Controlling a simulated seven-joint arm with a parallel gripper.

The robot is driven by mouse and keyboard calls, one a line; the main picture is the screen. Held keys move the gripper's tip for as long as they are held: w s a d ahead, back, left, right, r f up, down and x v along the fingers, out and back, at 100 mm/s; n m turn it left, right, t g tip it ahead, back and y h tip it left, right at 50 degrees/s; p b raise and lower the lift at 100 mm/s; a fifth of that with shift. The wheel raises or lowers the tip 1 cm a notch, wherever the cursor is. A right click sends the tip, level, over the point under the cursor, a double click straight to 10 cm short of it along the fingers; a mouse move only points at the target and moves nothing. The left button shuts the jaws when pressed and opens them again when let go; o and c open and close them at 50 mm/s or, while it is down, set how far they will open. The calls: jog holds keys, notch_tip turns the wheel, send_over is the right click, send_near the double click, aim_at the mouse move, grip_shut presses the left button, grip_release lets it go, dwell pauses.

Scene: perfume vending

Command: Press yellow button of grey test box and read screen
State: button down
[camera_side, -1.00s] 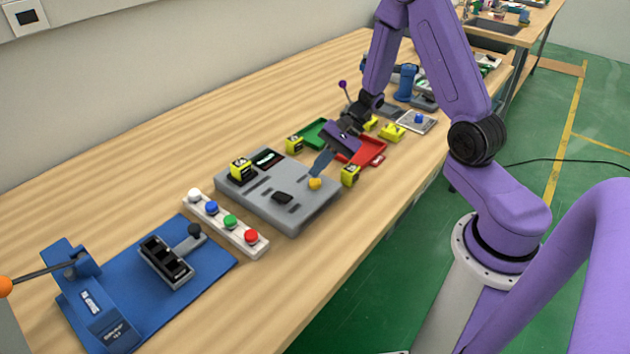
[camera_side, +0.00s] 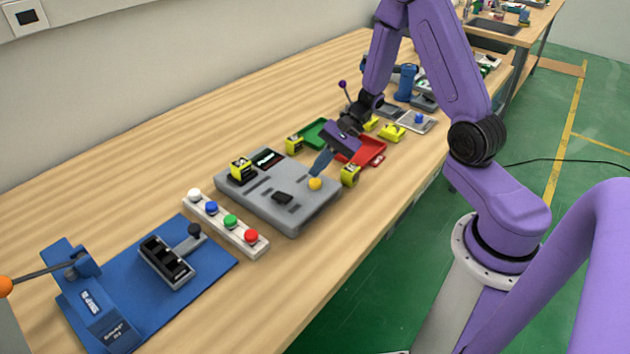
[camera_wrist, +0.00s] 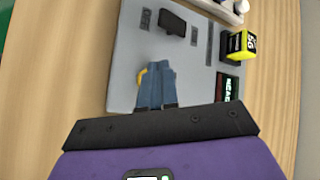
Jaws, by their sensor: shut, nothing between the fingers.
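The grey test box (camera_side: 262,205) lies flat on the wooden table and also fills the middle of the wrist view (camera_wrist: 130,50). Its yellow button (camera_side: 315,184) is at the near right corner; in the wrist view the button (camera_wrist: 141,76) is partly hidden behind my fingers. My gripper (camera_side: 314,176) has blue fingers, shut and empty, with their tips right at the button; I cannot tell whether they touch it. The dark screen (camera_side: 268,158) at the box's back edge shows light lettering, too small to read for certain. In the wrist view, my gripper's body partly covers the screen (camera_wrist: 228,86).
A yellow-black cube (camera_side: 241,170) stands on the box beside the screen, and another (camera_side: 350,175) stands by its right edge. Red (camera_side: 372,150) and green (camera_side: 314,132) trays lie behind. A strip of coloured buttons (camera_side: 225,222) and a blue station (camera_side: 150,285) lie left.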

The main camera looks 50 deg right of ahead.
aim_at(319, 180)
jog(key=shift+f, duration=0.15)
jog(key=shift+f, duration=0.3)
jog(key=shift+f, duration=0.5)
dwell(0.8)
dwell(0.3)
jog(key=shift+r, duration=0.95)
jog(key=shift+r, duration=2.5)
